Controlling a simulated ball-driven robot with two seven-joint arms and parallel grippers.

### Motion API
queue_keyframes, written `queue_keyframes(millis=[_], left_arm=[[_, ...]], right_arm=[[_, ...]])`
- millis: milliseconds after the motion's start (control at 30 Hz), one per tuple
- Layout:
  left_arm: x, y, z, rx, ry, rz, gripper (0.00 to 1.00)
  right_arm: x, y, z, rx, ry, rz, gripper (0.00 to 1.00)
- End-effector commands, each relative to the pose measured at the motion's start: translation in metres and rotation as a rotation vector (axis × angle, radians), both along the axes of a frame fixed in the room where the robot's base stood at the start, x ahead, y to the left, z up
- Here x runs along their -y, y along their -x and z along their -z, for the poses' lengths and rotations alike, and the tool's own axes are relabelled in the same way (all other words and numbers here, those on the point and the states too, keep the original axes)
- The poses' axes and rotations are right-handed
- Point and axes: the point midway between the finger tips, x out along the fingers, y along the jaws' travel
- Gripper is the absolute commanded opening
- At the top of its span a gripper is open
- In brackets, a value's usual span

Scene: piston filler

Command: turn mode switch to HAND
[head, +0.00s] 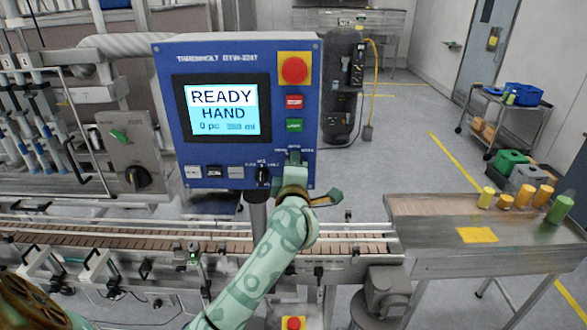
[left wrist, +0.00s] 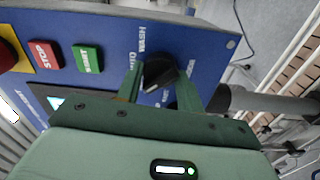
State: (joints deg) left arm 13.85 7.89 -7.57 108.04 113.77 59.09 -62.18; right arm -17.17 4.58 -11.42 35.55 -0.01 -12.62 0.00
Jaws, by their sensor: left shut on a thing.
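The blue control panel (head: 240,50) stands at the middle of the head view. Its screen (head: 222,108) reads READY and HAND. The mode switch, a black round knob (left wrist: 159,71), is on the panel's lower right. My left gripper (head: 292,158) reaches it from below. In the left wrist view its two green fingers (left wrist: 160,86) stand on either side of the knob, shut on it. In the head view the gripper mostly hides the knob. I cannot tell clearly which label the knob points at. My right gripper is in neither view.
A second black knob (head: 262,176) is close left of the gripper. A red emergency button (head: 294,69), a red STOP button (head: 294,102) and a green button (head: 294,125) are above. The conveyor (head: 120,239) runs below. A steel table (head: 425,209) with bottles is at right.

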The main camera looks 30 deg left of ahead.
Motion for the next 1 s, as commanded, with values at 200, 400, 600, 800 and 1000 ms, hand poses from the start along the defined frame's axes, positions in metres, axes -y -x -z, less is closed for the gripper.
queue_keyframes(millis=[200, 400, 600, 800, 1000], left_arm=[[0.000, 0.000, 0.000, 0.000, 0.002, 0.001, 0.59], [0.001, 0.001, 0.000, 0.000, 0.001, 0.001, 0.59], [0.014, 0.022, 0.001, 0.000, 0.001, 0.002, 0.59], [0.043, 0.069, 0.002, -0.001, 0.004, 0.003, 0.59], [0.069, 0.110, 0.002, -0.002, 0.005, 0.004, 0.59]], right_arm=[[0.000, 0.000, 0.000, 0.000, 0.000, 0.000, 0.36], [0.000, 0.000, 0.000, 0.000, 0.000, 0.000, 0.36], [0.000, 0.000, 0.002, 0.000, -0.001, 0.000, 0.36], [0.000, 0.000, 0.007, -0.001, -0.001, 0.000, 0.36], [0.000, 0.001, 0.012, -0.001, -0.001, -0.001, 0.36]])
